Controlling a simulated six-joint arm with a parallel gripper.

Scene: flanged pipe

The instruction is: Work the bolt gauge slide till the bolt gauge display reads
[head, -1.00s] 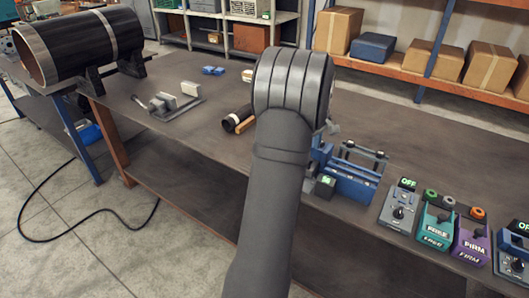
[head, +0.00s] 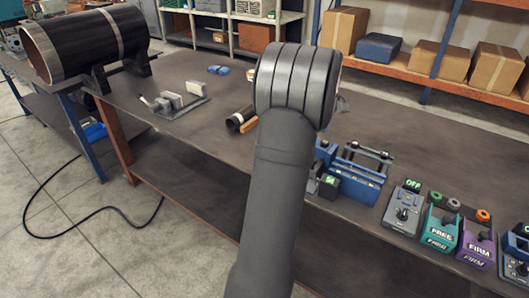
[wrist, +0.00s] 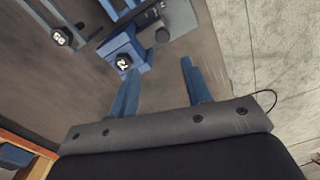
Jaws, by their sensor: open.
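A blue device with a silver bar (head: 358,182) stands at the table's front edge, just right of my arm in the head view. A small lit green display (head: 330,181) sits at its left end; its digits are too small to read there. In the wrist view a blue body (wrist: 122,47) carries a dark display (wrist: 123,63) with white digits that look like 72. I cannot tell for certain which part is the bolt gauge slide. My gripper (wrist: 160,68) is open, its two fingers apart and nothing held between them. My own arm hides the gripper in the head view.
Pedal-like boxes, one teal (head: 441,228) and one purple (head: 477,243), stand right of the blue device. A black pipe (head: 90,42) lies at the far left. The table middle behind my arm is mostly clear.

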